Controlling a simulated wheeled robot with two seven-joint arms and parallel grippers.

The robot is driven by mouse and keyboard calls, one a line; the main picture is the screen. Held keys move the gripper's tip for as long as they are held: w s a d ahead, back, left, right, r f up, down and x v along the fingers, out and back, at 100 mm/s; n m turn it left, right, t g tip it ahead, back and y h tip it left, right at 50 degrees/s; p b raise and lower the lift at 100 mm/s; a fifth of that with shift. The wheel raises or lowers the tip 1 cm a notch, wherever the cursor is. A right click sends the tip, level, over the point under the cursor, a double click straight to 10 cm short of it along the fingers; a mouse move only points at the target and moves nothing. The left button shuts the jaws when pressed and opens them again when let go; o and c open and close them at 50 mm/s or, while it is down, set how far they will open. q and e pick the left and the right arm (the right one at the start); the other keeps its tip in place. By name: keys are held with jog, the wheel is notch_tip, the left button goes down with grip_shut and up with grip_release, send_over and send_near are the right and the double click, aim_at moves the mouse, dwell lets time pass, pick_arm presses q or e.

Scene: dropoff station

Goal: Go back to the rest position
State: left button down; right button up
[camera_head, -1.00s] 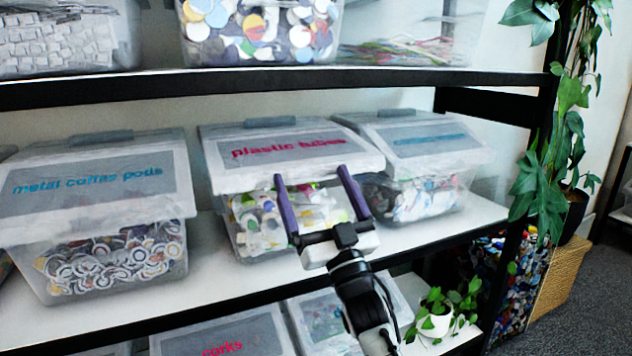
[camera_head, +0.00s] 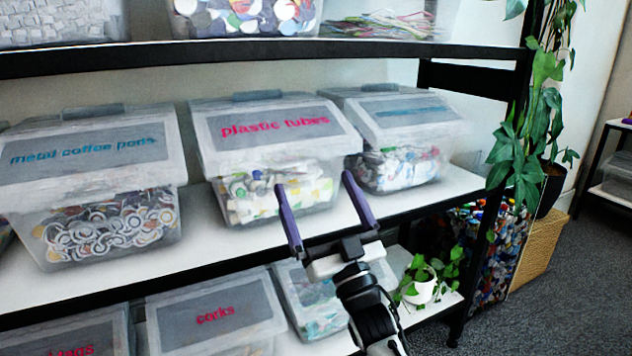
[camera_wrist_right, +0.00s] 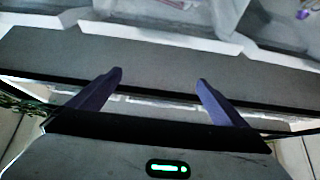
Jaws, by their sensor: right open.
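My right gripper (camera_head: 318,210) is open and empty in the head view, with its two purple fingers spread apart. It is in front of the middle shelf, its fingertips showing over the lower part of the plastic tubes bin (camera_head: 272,140). In the right wrist view the open fingers (camera_wrist_right: 160,88) point towards the shelf edge with nothing between them. The plastic tubes bin has a grey lid with pink lettering and its lid is down. My left gripper is not in view.
The metal coffee pods bin (camera_head: 92,165) and a blue-lettered bin (camera_head: 405,125) flank it on the white shelf (camera_head: 190,257). A corks bin (camera_head: 215,315) sits below. A small potted plant (camera_head: 420,288) stands at lower right, and a trailing plant (camera_head: 520,165) hangs near the shelf post. Grey floor is clear at right.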

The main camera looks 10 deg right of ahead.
jog(key=shift+s+f, duration=0.1)
jog(key=shift+f, duration=0.05)
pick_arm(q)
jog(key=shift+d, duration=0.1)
pick_arm(e)
jog(key=s+d+f+m+g+h+p, duration=0.1)
jog(key=s+d+f+g+h+p, duration=0.1)
jog(key=s+f, duration=0.35)
jog(key=s+d+f+g+h+p, duration=0.1)
jog(key=s+d+f+g+p, duration=0.15)
jog(key=f, duration=0.65)
jog(key=s+d+f+m+g+h+p, duration=0.1)
jog(key=s+d+f+g+h+p, duration=0.15)
jog(key=f, duration=0.45)
pick_arm(q)
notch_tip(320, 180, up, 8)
jog(key=p, duration=0.4)
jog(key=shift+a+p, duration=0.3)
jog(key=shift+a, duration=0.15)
pick_arm(e)
jog(key=s+d+f+g, duration=0.1)
jog(key=s+f+g, duration=0.3)
jog(key=s, duration=0.8)
jog(key=s+d+f+g, duration=0.1)
jog(key=s+f+g, duration=0.3)
jog(key=s+f, duration=0.4)
jog(key=s, duration=0.5)
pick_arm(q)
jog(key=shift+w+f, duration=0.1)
